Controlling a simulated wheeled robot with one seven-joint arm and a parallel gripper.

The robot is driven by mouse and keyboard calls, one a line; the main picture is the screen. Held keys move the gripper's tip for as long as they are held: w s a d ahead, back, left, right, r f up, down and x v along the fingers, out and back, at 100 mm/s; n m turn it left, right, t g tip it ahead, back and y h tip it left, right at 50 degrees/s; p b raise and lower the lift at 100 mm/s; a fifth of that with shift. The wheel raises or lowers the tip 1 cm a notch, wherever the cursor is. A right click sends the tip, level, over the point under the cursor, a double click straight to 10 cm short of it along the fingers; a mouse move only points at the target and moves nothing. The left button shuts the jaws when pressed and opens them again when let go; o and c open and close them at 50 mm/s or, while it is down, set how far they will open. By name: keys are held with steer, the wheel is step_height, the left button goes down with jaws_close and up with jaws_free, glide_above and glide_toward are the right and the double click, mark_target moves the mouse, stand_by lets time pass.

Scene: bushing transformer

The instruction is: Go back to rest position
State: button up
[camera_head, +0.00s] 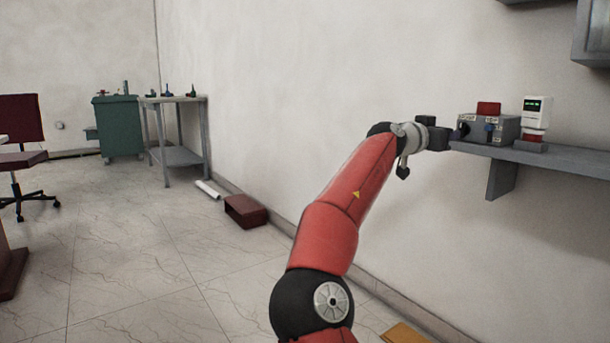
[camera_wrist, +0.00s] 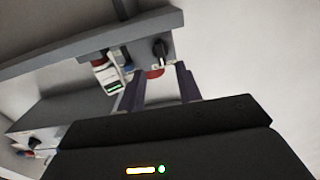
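My gripper (camera_head: 452,135) is at the end of my red arm, beside the left end of the wall shelf (camera_head: 575,158). In the wrist view my gripper (camera_wrist: 160,80) has two dark fingers standing apart, with pale wall showing between them. It looks open and empty. A grey box (camera_head: 490,128) with a red part on top (camera_head: 488,108) and dark knobs stands on the shelf, just beyond the fingertips. In the wrist view, which looks tilted over, a dark knob (camera_wrist: 160,50) and a red part (camera_wrist: 155,73) appear near the fingertips. Whether the fingers touch the box is unclear.
A white device with a green display (camera_head: 537,112) stands right of the box, on a red base. A shelf bracket (camera_head: 502,180) juts out below. A brown box (camera_head: 246,211) lies by the wall. A table (camera_head: 180,157), green cabinet (camera_head: 118,128) and chair (camera_head: 20,130) stand left. The middle floor is clear.

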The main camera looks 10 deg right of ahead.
steer(key=s+d+f+m+g+y+p, duration=0.1)
steer(key=s+d+f+y+p, duration=0.2)
steer(key=s+d+f+y, duration=0.35)
steer(key=s+a+f+n+y+p, duration=0.1)
steer(key=s+a+f+y+p, duration=0.2)
steer(key=s+f, duration=0.45)
steer(key=s+a+f+n+y+p, duration=0.25)
steer(key=s+a+n, duration=0.2)
steer(key=a, duration=0.85)
steer(key=s+a+f+n+y+p, duration=0.1)
steer(key=s+a+n+y, duration=0.35)
steer(key=a, duration=0.85)
steer(key=s+a+f+n+p, duration=0.1)
steer(key=s+a+f+n, duration=0.3)
steer(key=s+a, duration=0.6)
steer(key=shift+s+a+n+p, duration=0.3)
steer(key=shift+s+a+p, duration=0.05)
steer(key=shift+s, duration=0.7)
